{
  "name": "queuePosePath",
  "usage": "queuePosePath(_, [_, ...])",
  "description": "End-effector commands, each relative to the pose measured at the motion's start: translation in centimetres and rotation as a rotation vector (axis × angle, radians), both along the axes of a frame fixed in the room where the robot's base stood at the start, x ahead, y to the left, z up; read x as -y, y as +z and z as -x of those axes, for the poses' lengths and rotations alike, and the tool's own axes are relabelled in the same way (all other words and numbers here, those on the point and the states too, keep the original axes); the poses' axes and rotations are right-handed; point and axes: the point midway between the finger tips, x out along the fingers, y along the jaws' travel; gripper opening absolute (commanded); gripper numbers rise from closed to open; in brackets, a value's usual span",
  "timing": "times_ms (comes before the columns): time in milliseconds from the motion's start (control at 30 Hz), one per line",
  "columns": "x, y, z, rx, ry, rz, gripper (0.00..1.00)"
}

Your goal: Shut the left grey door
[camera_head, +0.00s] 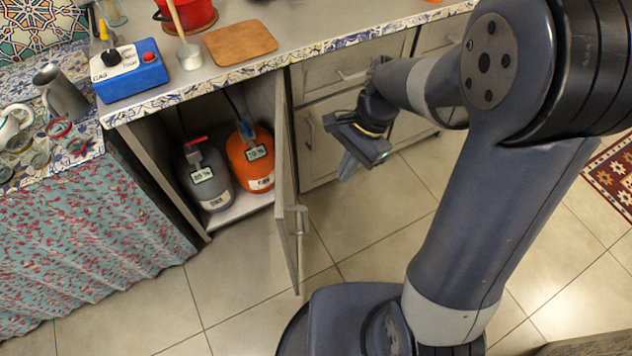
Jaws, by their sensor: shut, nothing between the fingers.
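The left grey door (286,190) stands wide open, swung out from the cabinet on hinges at the right side of its opening. Its bar handle (299,219) is on the face turned to the right. Inside the open cabinet stand a grey gas bottle (209,182) and an orange gas bottle (250,160). My gripper (347,167) is shut and empty, to the right of the door and apart from it, in front of the closed cabinet fronts. It points downward, and its fingertips are small in view.
A closed drawer (345,75) and cabinet door (312,140) are right of the opening. The countertop above holds a blue gas box (131,72), a cutting board (240,42) and a red pot (187,12). The tiled floor (245,265) before the opening is clear.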

Motion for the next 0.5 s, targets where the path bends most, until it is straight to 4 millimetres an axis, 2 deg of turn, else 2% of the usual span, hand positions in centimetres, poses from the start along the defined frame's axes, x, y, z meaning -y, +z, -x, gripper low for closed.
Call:
queuePosePath(67, [-0.3,0.1,-0.2,-0.008,-0.009,-0.001,0.0])
queuePosePath(167, [-0.5,-0.7,0.0,-0.011,-0.013,-0.002,0.0])
queuePosePath(267, [-0.9,-2.2,0.4,-0.013,-0.012,-0.001,0.0])
queuePosePath(500, [-2.3,-7.0,1.7,-0.014,-0.01,0.001,0.0])
